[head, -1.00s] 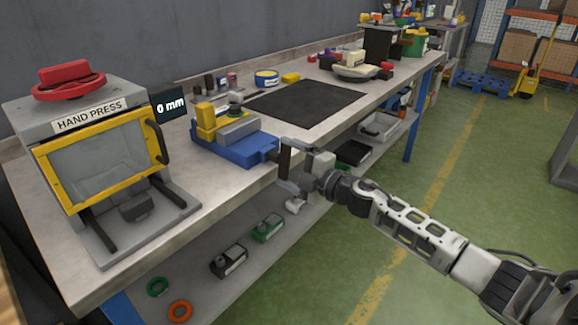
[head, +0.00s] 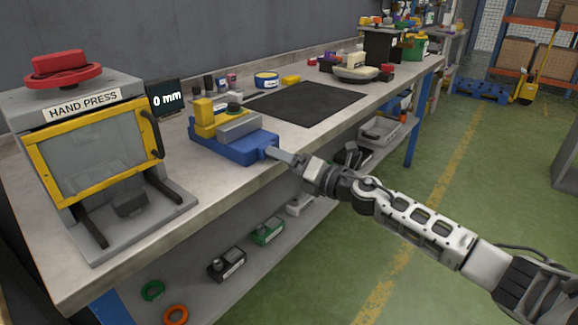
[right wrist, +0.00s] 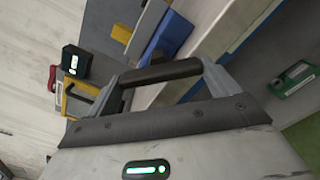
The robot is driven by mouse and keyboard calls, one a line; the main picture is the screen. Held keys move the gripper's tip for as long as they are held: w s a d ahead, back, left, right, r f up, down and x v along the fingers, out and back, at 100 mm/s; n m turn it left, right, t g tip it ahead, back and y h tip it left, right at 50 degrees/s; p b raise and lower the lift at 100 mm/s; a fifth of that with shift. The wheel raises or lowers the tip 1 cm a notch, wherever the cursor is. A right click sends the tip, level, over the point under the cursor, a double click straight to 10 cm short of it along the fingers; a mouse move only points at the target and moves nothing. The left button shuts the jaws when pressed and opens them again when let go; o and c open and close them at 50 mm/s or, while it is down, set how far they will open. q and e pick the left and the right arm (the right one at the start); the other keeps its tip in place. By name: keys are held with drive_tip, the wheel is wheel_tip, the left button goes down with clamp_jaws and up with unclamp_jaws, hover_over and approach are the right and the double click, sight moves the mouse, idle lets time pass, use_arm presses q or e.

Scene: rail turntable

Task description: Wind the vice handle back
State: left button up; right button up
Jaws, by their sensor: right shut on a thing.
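The blue vice (head: 232,148) sits at the front edge of the workbench, with a yellow block and a grey block on top; part of its blue body shows in the right wrist view (right wrist: 168,38). My right gripper (head: 283,156) is at the vice's front right end, just off the bench edge. It is shut on the vice handle (right wrist: 160,76), a dark bar between the fingers in the right wrist view. In the head view the gripper mostly hides the handle. A small dark display (head: 167,99) behind the vice reads 0 mm. My left gripper is not in view.
The hand press (head: 100,160) with a yellow-framed guard stands left of the vice. A black mat (head: 310,103) lies to the right. The lower shelf (head: 205,285) holds small boxes and rings. The green floor in front of the bench is open.

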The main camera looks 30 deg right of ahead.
use_arm(q)
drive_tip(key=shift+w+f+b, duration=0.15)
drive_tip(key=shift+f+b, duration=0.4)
drive_tip(key=shift+b, duration=0.7)
use_arm(e)
drive_tip(key=n, duration=0.7)
drive_tip(key=shift+d+f+n, duration=0.1)
drive_tip(key=shift+f+n, duration=0.1)
drive_tip(key=shift+n, duration=0.2)
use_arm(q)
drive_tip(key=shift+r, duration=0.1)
use_arm(e)
drive_tip(key=o, duration=0.8)
drive_tip(key=shift+c, duration=0.2)
drive_tip(key=shift+r, duration=0.1)
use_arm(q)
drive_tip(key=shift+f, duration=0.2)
